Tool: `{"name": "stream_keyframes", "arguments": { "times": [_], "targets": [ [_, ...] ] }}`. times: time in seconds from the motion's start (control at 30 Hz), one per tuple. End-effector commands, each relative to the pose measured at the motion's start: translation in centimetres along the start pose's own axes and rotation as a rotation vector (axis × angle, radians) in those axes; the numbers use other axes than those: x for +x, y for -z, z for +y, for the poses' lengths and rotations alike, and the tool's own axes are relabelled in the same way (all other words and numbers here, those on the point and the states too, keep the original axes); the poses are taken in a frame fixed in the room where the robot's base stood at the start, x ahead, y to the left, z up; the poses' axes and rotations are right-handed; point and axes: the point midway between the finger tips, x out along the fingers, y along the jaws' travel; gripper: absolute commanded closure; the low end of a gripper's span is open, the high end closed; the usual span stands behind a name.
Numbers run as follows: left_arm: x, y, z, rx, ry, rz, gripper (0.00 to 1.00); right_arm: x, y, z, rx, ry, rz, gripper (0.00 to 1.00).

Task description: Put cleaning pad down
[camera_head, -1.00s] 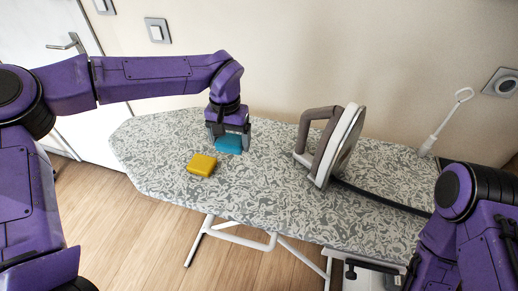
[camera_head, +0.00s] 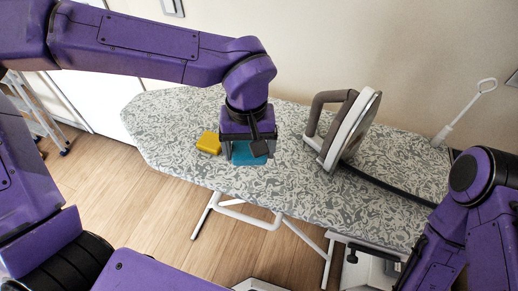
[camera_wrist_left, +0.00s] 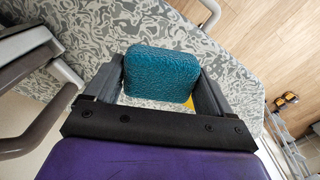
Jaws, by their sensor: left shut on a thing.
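The teal cleaning pad (camera_head: 244,157) is a rounded block held between the fingers of my left gripper (camera_head: 248,150), just over or on the patterned ironing board (camera_head: 170,125). I cannot tell whether it touches the cover. The wrist view also shows the pad (camera_wrist_left: 162,75) gripped at its two sides by the left gripper (camera_wrist_left: 162,80). A yellow pad (camera_head: 209,142) lies on the board just left of my left gripper. My right arm comes in at the lower right; its gripper does not show.
A grey and white iron (camera_head: 345,130) stands upright on the board, right of my left gripper, with a dark cord trailing right. A white wand (camera_head: 465,110) rises behind the board. Bare board lies between gripper and iron. The board's front edge is close to the pad.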

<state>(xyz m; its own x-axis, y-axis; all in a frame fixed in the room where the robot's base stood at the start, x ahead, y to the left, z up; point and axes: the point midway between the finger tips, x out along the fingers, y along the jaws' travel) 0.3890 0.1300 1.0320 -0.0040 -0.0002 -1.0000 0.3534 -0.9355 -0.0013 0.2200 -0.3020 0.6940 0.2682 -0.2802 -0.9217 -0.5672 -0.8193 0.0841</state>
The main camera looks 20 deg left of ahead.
Motion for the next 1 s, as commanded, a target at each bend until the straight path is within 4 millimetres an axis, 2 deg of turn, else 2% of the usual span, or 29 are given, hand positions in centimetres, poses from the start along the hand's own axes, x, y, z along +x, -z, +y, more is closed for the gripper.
{"name": "stream_keyframes", "arguments": {
  "times": [0.07, 0.1, 0.2, 0.43, 0.6, 1.0],
  "targets": [
    [0.8, 2.2, 0.8, 0.000, 0.004, -0.001, 0.41, -0.7, 0.3, 0.1, 0.000, 0.000, 0.000, 0.57],
    [2.0, 2.8, 1.0, 0.000, 0.005, -0.003, 0.41, -0.6, 0.2, 0.1, 0.000, 0.000, 0.000, 0.57],
    [4.1, 4.5, 1.6, 0.001, 0.004, -0.001, 0.41, -0.8, 0.3, 0.1, 0.000, 0.000, 0.000, 0.57],
    [6.7, 6.5, 2.4, 0.002, 0.002, 0.000, 0.41, -1.1, 0.4, 0.1, 0.000, 0.000, 0.000, 0.57],
    [9.6, 6.6, 2.4, 0.004, 0.001, 0.000, 0.41, -1.1, 0.4, 0.1, 0.000, 0.000, 0.000, 0.57],
    [10.2, 6.6, 2.4, 0.003, -0.001, -0.001, 0.41, -1.2, 0.5, 0.1, 0.000, 0.000, 0.000, 0.57]
  ]
}}
